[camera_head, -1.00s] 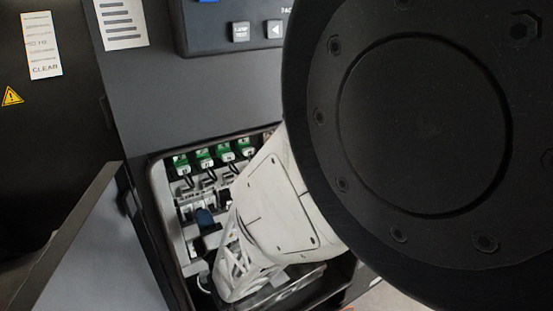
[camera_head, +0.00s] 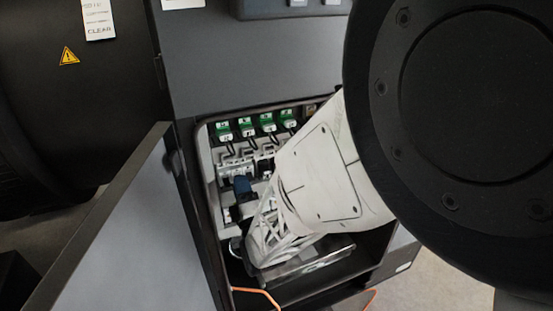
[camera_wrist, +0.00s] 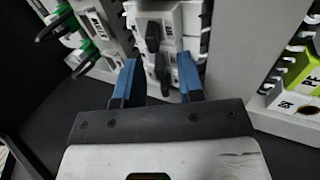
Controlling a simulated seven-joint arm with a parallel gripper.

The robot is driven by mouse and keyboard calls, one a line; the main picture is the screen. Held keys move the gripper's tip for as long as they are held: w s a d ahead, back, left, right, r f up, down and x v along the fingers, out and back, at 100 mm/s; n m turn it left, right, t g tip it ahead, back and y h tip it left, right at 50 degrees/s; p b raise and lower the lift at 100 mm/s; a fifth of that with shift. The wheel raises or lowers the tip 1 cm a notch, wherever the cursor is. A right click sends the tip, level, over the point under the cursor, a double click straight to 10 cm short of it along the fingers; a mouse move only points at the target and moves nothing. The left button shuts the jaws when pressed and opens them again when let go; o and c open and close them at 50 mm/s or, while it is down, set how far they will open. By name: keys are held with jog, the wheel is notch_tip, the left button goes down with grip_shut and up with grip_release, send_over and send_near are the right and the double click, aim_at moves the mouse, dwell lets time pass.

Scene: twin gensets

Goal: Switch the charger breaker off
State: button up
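A row of white breakers (camera_wrist: 180,20) with black toggles stands in front of my gripper in the wrist view. The row also shows inside the open cabinet in the head view (camera_head: 236,168), partly hidden by my arm. I cannot read which one is the charger breaker. My gripper (camera_wrist: 157,62) has its two blue fingers apart, with nothing held between them. A black toggle (camera_wrist: 162,70) shows in the gap between the fingers; I cannot tell whether a finger touches it. In the head view one blue fingertip (camera_head: 242,186) shows close to the breakers.
The open cabinet door (camera_head: 130,235) stands at the left. The cabinet walls close in around my gripper. A grey slotted duct (camera_wrist: 285,75) and a green-labelled module (camera_wrist: 303,72) are at the right in the wrist view.

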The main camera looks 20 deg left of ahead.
jog(key=shift+s+d+f, duration=0.1)
jog(key=v, duration=0.7)
jog(key=shift+s+d, duration=0.15)
dwell(0.6)
jog(key=w+d+r+m+g+h, duration=0.1)
jog(key=w+d+r+m+h, duration=0.55)
jog(key=w+d, duration=0.3)
jog(key=w+d+r+m+g+h, duration=0.25)
jog(key=d+m+g+h, duration=0.35)
jog(key=d, duration=0.7)
jog(key=s+d+r+m+g+h, duration=0.1)
jog(key=s+d+r+m, duration=0.1)
jog(key=s+d+m, duration=0.35)
jog(key=s+d+r+m+h, duration=0.1)
jog(key=s+d+m, duration=0.1)
jog(key=d, duration=0.6)
jog(key=s+d+r+m+g+h, duration=0.1)
jog(key=s+d+r+m+g, duration=0.1)
jog(key=s+d, duration=0.3)
jog(key=s+d+r+m+g+h, duration=0.1)
jog(key=s+d+m+g, duration=0.2)
jog(key=s, duration=0.7)
jog(key=shift+d+r+m+g, duration=0.4)
jog(key=shift+d+m, duration=0.65)
jog(key=shift+m, duration=0.05)
